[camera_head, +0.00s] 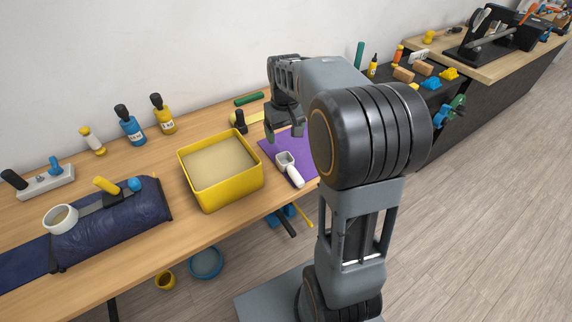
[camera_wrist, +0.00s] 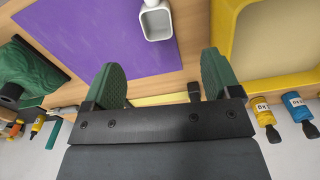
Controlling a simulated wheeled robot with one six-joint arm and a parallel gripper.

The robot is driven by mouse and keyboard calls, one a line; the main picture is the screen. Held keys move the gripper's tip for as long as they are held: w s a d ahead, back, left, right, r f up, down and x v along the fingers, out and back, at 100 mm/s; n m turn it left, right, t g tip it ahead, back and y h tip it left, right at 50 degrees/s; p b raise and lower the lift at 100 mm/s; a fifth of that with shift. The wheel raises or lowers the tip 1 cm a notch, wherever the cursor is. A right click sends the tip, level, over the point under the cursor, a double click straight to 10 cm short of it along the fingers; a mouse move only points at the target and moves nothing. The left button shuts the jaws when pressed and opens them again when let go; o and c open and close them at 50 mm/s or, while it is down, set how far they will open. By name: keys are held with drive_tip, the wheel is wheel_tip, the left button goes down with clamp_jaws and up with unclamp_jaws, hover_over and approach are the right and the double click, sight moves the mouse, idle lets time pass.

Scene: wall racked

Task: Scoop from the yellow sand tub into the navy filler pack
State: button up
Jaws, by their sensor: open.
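The yellow tub (camera_head: 236,191) stands on the bench, filled with pale sand (camera_head: 220,163); it also shows at the right of the wrist view (camera_wrist: 228,35). The white scoop (camera_head: 287,165) lies on a purple mat just right of the tub, handle toward the bench's front edge. In the wrist view the scoop's bowl (camera_wrist: 158,24) is beyond my fingertips. The navy filler pack (camera_head: 120,225) lies at the left front, with a white ring-shaped mouth (camera_head: 60,218) at its left end. My gripper (camera_head: 284,132) is open and empty behind the scoop, apart from it.
The purple mat (camera_head: 309,153) is partly hidden by my arm. Blue (camera_head: 130,127) and yellow (camera_head: 164,117) bottles stand along the wall. A small black-topped item (camera_head: 240,122) stands behind the tub. A yellow-handled tool (camera_head: 108,188) lies on the pack.

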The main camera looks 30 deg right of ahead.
hover_over(286, 160)
wheel_tip(286, 160, down, 8)
drive_tip(key=shift+r, duration=0.1)
drive_tip(key=shift+w+f+p, duration=0.1)
drive_tip(key=shift+f+p, duration=0.2)
drive_tip(key=shift+f, duration=2.95)
drive_tip(key=shift+c, duration=0.2)
drive_tip(key=c, duration=1)
drive_tip(key=shift+r, duration=0.1)
drive_tip(key=shift+c, duration=0.2)
